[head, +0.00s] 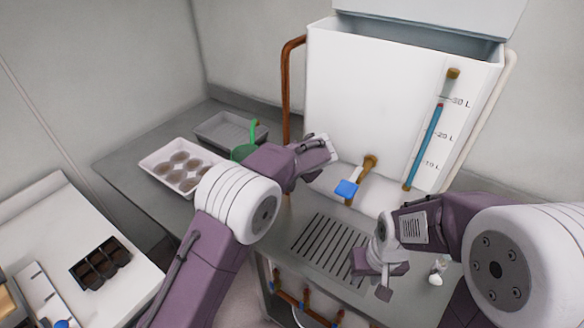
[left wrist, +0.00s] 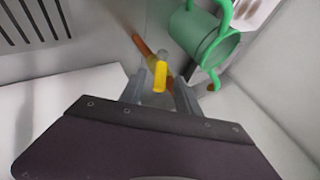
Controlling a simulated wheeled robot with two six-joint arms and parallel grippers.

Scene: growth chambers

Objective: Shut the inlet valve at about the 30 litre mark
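The white water tank (head: 370,95) stands at the back of the counter. Its sight gauge holds a blue column (head: 424,150) with a red top just below the 30 L mark (head: 460,101). In the left wrist view a yellow valve lever (left wrist: 160,76) sits by a copper-coloured pipe. My left gripper (left wrist: 160,92) is open, with its fingers on either side of the lever; contact is unclear. In the head view its fingers and the lever are hidden. My right gripper (head: 374,280) is open and empty above the counter's front, by the drain grate.
A brass tap with a blue handle (head: 347,188) is on the tank's lower front. A green watering can (head: 243,152), a pot tray (head: 168,178) and a grey tray (head: 215,126) stand left. A small white item (head: 436,279) lies near my right gripper.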

